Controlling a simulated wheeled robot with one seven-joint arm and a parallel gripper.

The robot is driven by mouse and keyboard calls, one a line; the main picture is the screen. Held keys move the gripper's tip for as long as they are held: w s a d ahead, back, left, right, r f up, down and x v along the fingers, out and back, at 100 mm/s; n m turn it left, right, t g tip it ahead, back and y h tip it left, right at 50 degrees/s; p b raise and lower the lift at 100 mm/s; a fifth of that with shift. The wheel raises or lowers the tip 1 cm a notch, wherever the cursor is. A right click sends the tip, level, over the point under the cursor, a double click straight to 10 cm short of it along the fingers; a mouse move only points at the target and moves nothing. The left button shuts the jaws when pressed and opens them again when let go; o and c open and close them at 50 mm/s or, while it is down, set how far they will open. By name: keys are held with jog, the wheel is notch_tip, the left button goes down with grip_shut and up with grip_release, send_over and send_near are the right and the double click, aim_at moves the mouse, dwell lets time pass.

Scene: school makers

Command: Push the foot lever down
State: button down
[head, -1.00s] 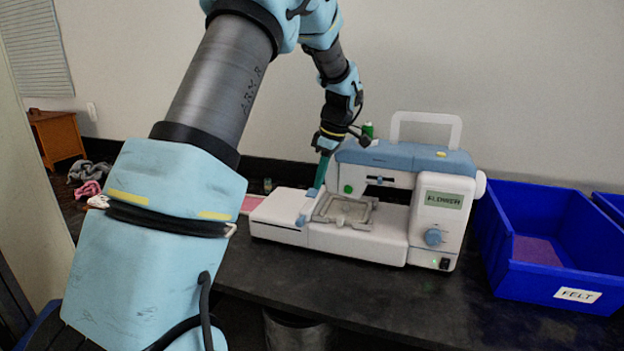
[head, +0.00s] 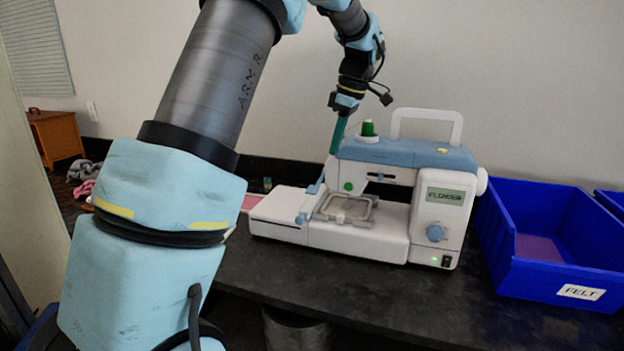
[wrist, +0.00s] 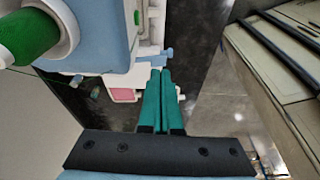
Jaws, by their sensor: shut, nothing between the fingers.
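The white and blue sewing machine (head: 390,200) stands on the dark table. A light-blue tab (head: 318,187), seemingly the foot lever, shows at the left end of its head; its exact angle is hard to tell. My gripper (head: 335,152) has green fingers pointing down, shut and empty, by the upper left end of the machine head and above the tab. In the wrist view the two fingers (wrist: 160,72) lie side by side, close to a small blue part (wrist: 168,53). I cannot tell whether they touch it.
A green thread spool (head: 368,128) and a white carry handle (head: 427,117) top the machine. A grey hoop (head: 347,208) lies on its bed. A blue felt bin (head: 560,272) stands at the right. The table front is clear.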

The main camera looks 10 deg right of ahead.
jog(key=shift+v, duration=1.2)
jog(key=s+a+f+m+h, duration=0.1)
jog(key=s+a+f+m, duration=0.5)
jog(key=a, duration=0.6)
jog(key=s+a+f+m+h, duration=0.1)
jog(key=s+a+f+m, duration=0.6)
jog(key=s+a, duration=0.6)
notch_tip(320, 180, down, 3)
jog(key=shift+s+a+r+h, duration=0.15)
jog(key=shift+s+a+h, duration=0.1)
jog(key=shift+h, duration=0.05)
